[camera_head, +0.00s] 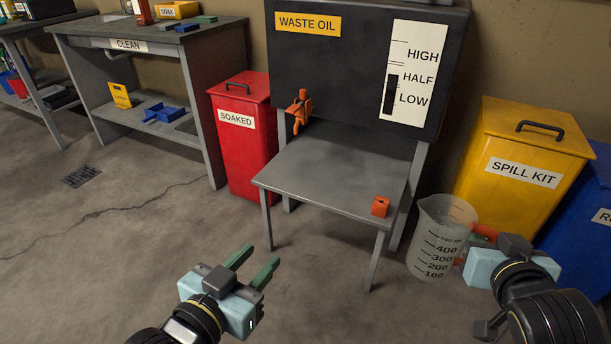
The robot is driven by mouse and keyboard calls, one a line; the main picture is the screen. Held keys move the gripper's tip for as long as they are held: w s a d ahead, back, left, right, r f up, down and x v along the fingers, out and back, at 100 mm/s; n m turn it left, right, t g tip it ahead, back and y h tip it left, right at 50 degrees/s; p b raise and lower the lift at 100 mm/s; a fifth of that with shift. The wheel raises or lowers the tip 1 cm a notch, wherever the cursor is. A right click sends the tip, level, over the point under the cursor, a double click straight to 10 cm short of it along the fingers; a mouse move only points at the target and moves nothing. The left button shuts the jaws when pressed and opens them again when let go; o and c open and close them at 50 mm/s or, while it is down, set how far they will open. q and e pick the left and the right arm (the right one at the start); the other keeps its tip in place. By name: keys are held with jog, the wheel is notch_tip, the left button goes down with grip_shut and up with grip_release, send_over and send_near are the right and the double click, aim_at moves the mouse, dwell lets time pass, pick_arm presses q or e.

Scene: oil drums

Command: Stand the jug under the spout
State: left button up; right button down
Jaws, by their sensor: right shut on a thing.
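The jug (436,240) is a clear measuring jug with a dark scale and an orange-red handle. It is upright in front of the yellow bin, right of the grey stand. My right gripper (478,245) is shut on its handle. The fingertips are partly hidden by the gripper body. The orange spout (300,111) comes out of the dark waste oil tank (345,75), above the back left of the grey shelf (325,175). My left gripper (253,267) is open and empty, in front of the stand over the floor.
A small orange block (380,206) lies on the shelf's front right corner. The red SOAKED bin (240,150) stands left of the stand, the yellow SPILL KIT bin (510,195) right. The CLEAN bench (150,100) is at left. The front left floor is clear.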

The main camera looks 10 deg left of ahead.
pick_arm(q)
jog(key=shift+f, duration=0.1)
jog(key=s+a+f+g+y+p, duration=0.1)
jog(key=s+a+f+g+p, duration=0.2)
jog(key=f, duration=0.5)
jog(key=s+a+f+g+y+p, duration=0.2)
jog(key=s+a+f+g+p, duration=0.1)
jog(key=f, duration=0.5)
jog(key=s+a+f+g+y+p, duration=0.1)
jog(key=s+a+f+g+p, duration=0.3)
jog(key=f, duration=0.5)
jog(key=s+a+g, duration=0.1)
jog(key=s+g, duration=0.1)
jog(key=s, duration=0.1)
jog(key=shift+a+n+g+y, duration=0.15)
jog(key=shift+n+g+y, duration=0.15)
jog(key=shift+g, duration=0.1)
